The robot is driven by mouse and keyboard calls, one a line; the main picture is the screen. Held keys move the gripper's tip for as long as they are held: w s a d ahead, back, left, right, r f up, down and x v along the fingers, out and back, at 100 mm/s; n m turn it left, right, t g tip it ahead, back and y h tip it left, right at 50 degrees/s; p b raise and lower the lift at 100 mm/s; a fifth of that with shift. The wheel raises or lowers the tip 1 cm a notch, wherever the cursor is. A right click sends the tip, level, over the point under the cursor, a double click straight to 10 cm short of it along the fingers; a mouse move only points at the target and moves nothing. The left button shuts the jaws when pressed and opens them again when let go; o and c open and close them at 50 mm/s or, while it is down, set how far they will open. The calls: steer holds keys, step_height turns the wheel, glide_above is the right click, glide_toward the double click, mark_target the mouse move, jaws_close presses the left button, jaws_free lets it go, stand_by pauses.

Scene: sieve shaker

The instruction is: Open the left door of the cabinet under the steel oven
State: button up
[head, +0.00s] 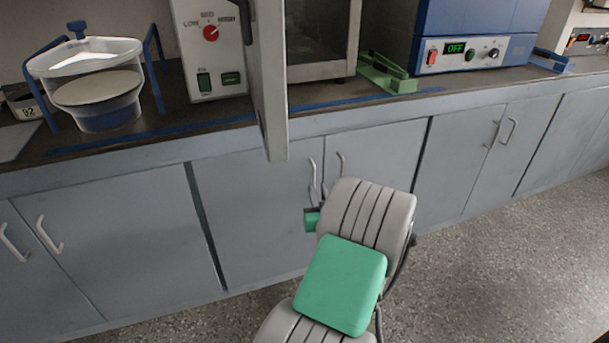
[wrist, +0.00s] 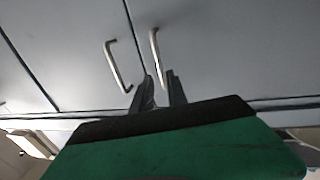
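The steel oven (head: 322,71) stands on the counter, cut off by the top edge of the head view. The blue-grey cabinet below has a left door (head: 245,220) and a right door (head: 395,165), both shut, with pale bar handles flanking their seam. The left door's handle (head: 312,180) is partly behind my arm. The wrist view appears upside down, so that handle (wrist: 155,50) is on the right there and the right door's handle (wrist: 115,65) on the left. My gripper (wrist: 162,78) is open, its fingers around or just before the left handle's end. Contact is unclear.
A grey upright slab (head: 268,90), seemingly the oven's swung-out door, hangs past the counter edge above the left door. A green bracket (head: 388,75) and a blue oven (head: 475,52) stand to the right. Speckled floor (head: 500,250) is clear at right.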

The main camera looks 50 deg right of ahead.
mark_target(314, 178)
steer(key=x, duration=0.7)
jaws_close()
stand_by(1.2)
